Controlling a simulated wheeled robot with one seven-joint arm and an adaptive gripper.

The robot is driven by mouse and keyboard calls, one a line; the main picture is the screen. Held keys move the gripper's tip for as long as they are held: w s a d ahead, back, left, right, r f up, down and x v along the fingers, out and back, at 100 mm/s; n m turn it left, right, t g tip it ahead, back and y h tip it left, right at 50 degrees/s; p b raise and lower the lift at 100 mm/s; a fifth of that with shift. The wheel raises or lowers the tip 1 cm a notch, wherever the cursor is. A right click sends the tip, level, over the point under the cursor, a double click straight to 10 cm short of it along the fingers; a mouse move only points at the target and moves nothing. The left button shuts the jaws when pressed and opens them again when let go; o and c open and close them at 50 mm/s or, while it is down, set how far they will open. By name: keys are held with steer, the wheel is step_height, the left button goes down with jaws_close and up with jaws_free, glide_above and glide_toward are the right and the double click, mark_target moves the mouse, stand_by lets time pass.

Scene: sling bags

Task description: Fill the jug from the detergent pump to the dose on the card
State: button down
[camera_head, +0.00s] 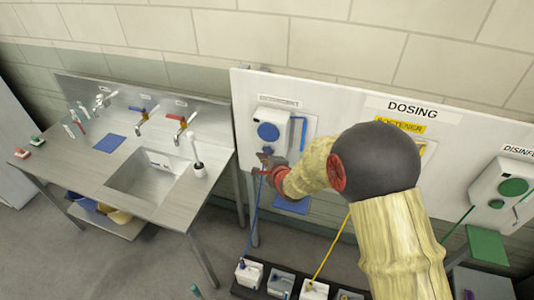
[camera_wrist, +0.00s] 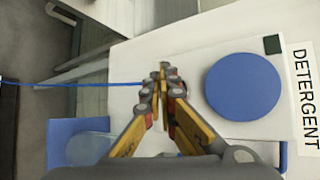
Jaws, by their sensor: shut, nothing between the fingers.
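The detergent pump (camera_head: 272,119) is a white wall unit with a round blue disc, under a DETERGENT label. The disc (camera_wrist: 242,86) shows large in the wrist view. My gripper (camera_head: 264,165) is just below the disc in the head view. In the wrist view my gripper (camera_wrist: 163,72) is shut and empty, its fingertips beside the disc, with a gap in the picture. A clear, rounded thing (camera_wrist: 90,148), perhaps the jug, shows partly at the blue shelf (camera_wrist: 62,132); my gripper hides some of it. I cannot make out a dose card.
A blue tube (camera_head: 256,215) runs down to a white canister (camera_head: 249,272) on the floor. A blue bar (camera_head: 298,132) is at the pump's right. A yellow-labelled softener unit is partly behind my arm; a green-disc disinfectant unit (camera_head: 505,188) is right. A steel sink bench (camera_head: 120,165) stands left.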

steer(key=shift+w+d, duration=0.15)
steer(key=shift+w, duration=0.3)
stand_by(0.6)
steer(key=shift+s, duration=0.1)
stand_by(3.6)
steer(key=shift+s+a+b, duration=0.3)
steer(key=shift+s, duration=0.45)
steer(key=s, duration=0.1)
steer(key=s+a, duration=0.1)
steer(key=s, duration=0.1)
steer(key=s+b, duration=0.1)
steer(key=shift+s+a, duration=0.35)
stand_by(0.3)
